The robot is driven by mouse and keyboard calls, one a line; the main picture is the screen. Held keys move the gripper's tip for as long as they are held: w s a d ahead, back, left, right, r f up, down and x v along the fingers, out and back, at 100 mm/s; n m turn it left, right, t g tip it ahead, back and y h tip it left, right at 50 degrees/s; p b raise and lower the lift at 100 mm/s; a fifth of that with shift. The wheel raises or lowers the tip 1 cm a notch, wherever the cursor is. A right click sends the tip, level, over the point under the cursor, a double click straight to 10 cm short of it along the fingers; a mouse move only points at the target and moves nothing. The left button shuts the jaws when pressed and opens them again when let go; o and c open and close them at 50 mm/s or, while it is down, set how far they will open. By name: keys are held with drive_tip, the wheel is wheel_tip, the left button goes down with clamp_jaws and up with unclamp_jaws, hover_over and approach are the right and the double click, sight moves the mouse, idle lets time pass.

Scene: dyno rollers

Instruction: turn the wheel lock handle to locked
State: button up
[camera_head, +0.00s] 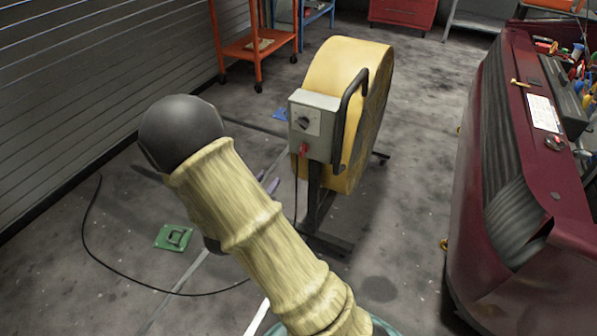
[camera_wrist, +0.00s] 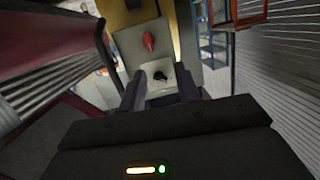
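A yellow drum fan (camera_head: 333,72) stands on a dark stand with a grey control box (camera_head: 313,103) on its side. The box carries a black knob (camera_head: 303,122) on a pale plate, and a red handle (camera_head: 304,149) at its lower edge. The wrist view shows the box inverted, with the red handle (camera_wrist: 149,41) above the black knob (camera_wrist: 160,75). I cannot tell whether the red handle is the wheel lock. My gripper (camera_wrist: 160,88) is open and empty, its fingers either side of the knob in the picture; contact is not clear. The head view does not show the fingers.
A dark red car body (camera_head: 525,185) stands at the right, with tools on top. An orange cart (camera_head: 256,45) stands behind left. A black cable (camera_head: 97,262) and a green floor piece (camera_head: 174,237) lie on the floor. A black bar handle (camera_head: 345,118) projects beside the box.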

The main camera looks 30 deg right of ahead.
sight(301, 151)
drive_tip(key=f+h+b, duration=0.1)
drive_tip(key=s+f+h+b, duration=0.1)
drive_tip(key=shift+s+d+f, duration=0.1)
drive_tip(key=shift+s+f, duration=0.1)
drive_tip(key=shift+f, duration=0.1)
drive_tip(key=b+x, duration=0.1)
drive_tip(key=x, duration=0.4)
drive_tip(key=b+x, duration=0.1)
drive_tip(key=x, duration=0.5)
drive_tip(key=b+x, duration=0.2)
drive_tip(key=x, duration=0.4)
drive_tip(key=shift+d+r, duration=0.25)
clamp_jaws()
